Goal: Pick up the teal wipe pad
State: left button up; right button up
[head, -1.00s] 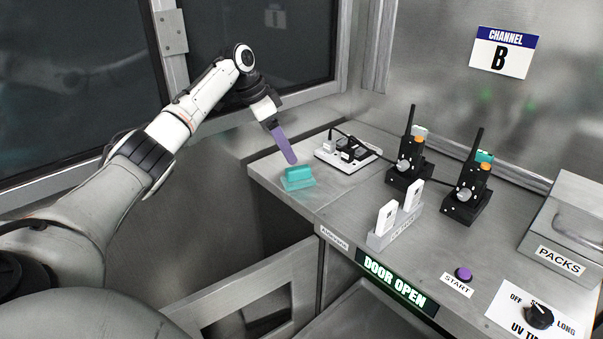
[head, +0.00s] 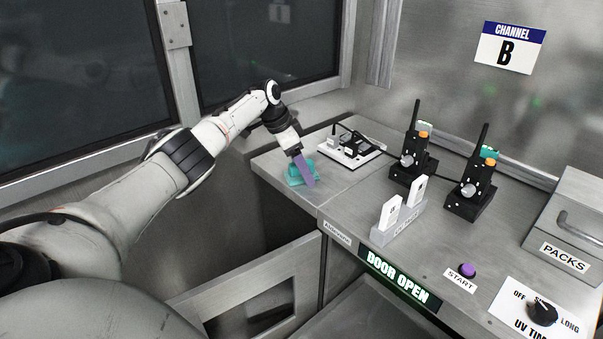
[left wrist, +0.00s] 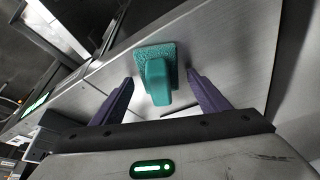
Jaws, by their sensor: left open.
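The teal wipe pad (head: 295,178) lies on the left end of the metal counter in the head view, partly hidden by my left gripper (head: 307,180). In the left wrist view the teal wipe pad (left wrist: 156,74) shows a flat base with a raised grip block. My left gripper (left wrist: 160,88) is open. Its two purple fingers stand on either side of the raised block, with a gap visible on both sides. I cannot tell whether the fingertips are fully level with the block. My right gripper is not in view.
A white charging base (head: 351,152) with cables sits just behind the pad. Two black radios (head: 410,160) stand in holders to the right. A holder with white cards (head: 398,226) is nearer the front edge. A metal PACKS box (head: 575,222) stands at the far right.

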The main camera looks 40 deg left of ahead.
pick_arm(q)
jog(key=shift+c, duration=0.5)
jog(key=c, duration=1.1)
jog(key=shift+r, duration=0.15)
jog(key=shift+c, duration=0.2)
notch_tip(320, 180, up, 10)
jog(key=shift+f, duration=0.1)
